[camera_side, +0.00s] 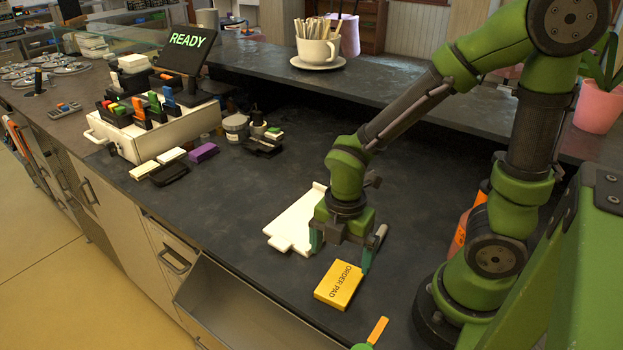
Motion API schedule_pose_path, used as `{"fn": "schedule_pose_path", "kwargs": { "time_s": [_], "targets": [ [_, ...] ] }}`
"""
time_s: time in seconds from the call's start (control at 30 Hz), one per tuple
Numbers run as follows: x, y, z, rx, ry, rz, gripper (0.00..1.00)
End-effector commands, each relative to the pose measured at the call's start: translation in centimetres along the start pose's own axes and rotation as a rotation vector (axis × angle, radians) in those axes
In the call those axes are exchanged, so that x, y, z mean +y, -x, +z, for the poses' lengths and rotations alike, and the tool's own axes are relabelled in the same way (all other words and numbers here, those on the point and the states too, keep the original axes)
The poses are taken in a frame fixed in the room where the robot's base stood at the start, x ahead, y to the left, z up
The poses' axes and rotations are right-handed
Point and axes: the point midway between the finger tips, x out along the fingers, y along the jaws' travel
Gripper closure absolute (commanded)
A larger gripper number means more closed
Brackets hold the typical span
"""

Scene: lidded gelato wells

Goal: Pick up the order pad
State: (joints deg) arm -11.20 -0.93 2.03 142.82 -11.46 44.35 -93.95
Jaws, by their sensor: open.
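The order pad (339,285) is a yellow block with dark "ORDER PAD" lettering. It lies flat on the dark counter near the front edge. My gripper (340,258) is open, its fingers pointing down, just behind the pad in the picture. One finger stands to the left of the pad's far edge and the other close by its upper right corner. I cannot tell whether either finger touches the pad. Nothing shows between the fingers.
A white board (292,222) lies behind and left of my gripper. A white box with colored items (150,128), a READY screen (187,52) and a purple block (203,152) stand farther left. An orange-handled tool (377,331) lies at the front. The counter (240,205) between is clear.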

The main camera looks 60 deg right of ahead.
Motion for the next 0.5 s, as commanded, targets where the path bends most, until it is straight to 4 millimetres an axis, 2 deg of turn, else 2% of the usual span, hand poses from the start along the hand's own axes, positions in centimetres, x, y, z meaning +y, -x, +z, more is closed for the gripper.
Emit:
{"fn": "schedule_pose_path", "kwargs": {
  "time_s": [0.03,0.27,0.5],
  "targets": [
    [-0.1,-0.7,0.0,-0.001,0.0,-0.005,0.0],
    [-0.2,-2.1,-0.1,0.0,-0.001,-0.003,0.0],
    [-0.7,-5.5,-0.6,0.0,-0.001,-0.005,0.0]
  ]
}}
